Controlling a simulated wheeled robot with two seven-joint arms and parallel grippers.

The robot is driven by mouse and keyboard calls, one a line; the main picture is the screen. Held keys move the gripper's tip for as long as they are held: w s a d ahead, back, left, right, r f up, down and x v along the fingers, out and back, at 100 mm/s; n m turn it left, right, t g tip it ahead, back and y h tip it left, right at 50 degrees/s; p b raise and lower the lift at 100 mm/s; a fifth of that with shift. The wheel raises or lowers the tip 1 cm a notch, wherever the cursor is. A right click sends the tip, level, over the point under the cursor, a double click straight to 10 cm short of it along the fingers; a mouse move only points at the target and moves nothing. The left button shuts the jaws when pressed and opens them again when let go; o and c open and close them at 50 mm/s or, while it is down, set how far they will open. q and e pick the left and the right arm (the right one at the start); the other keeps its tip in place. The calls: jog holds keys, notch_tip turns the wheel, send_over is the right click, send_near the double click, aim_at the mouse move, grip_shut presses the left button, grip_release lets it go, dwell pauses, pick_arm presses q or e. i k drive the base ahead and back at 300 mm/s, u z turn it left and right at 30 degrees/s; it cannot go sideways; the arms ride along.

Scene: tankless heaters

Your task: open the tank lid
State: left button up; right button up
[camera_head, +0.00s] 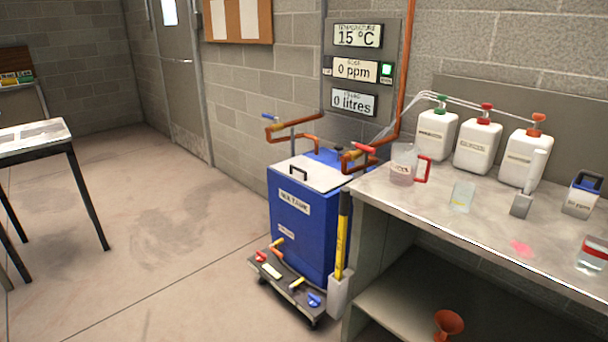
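A blue mix tank (304,228) stands on a dark wheeled base (292,279) beside the workbench. Its pale lid (312,176) lies flat on the top, with a small dark handle (298,172) standing up near its left edge. The lid looks shut. Neither of my grippers is in view.
The workbench (400,203) on the right holds a jug (403,165), a beaker (462,197) and white canisters (478,147). Copper pipes (292,135) and a display panel (357,68) are close behind the tank. A yellow-and-black handled tool (341,240) stands at its right front. The floor to the left is clear up to a table (35,142).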

aim_at(323, 180)
jog(key=u, duration=1.3)
jog(key=i, duration=2.4)
jog(key=z, duration=1.3)
jog(key=i, duration=1.05)
jog(key=z, duration=0.95)
